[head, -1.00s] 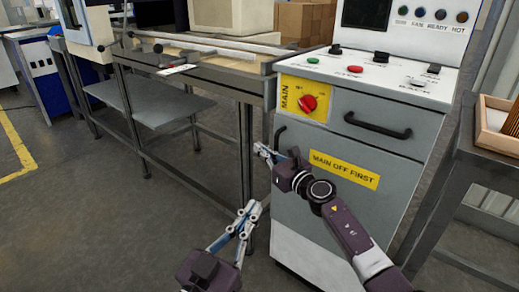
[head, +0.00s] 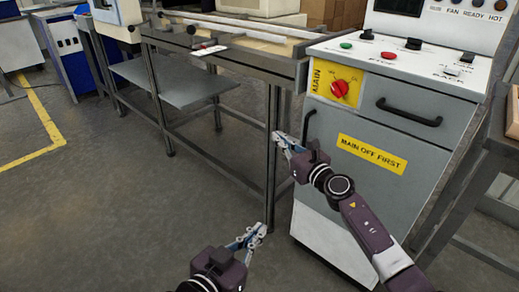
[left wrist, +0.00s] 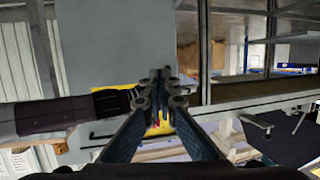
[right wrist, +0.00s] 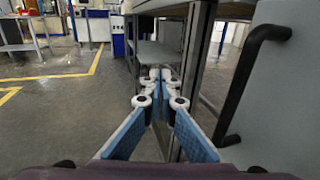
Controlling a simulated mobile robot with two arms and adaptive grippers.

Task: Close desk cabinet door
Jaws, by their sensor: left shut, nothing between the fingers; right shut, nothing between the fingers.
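The grey cabinet door (head: 348,187) is on the front of the control desk, below a drawer front and with a yellow "MAIN OFF FIRST" label. It looks flush or nearly flush with the front; a small gap cannot be ruled out. Its upright black handle (head: 308,125) is near its left edge and shows large at the right of the right wrist view (right wrist: 245,80). My right gripper (head: 277,136) is shut and empty, left of the handle in the picture, with no visible contact. My left gripper (head: 262,230) is shut and empty, low in front of the workbench.
The desk (head: 400,60) has a red rotary switch (head: 340,89) and a drawer handle (head: 408,112). A metal-legged workbench (head: 205,60) stands to its left and a grey stand (head: 480,165) to its right. Open floor (head: 110,210) lies at left.

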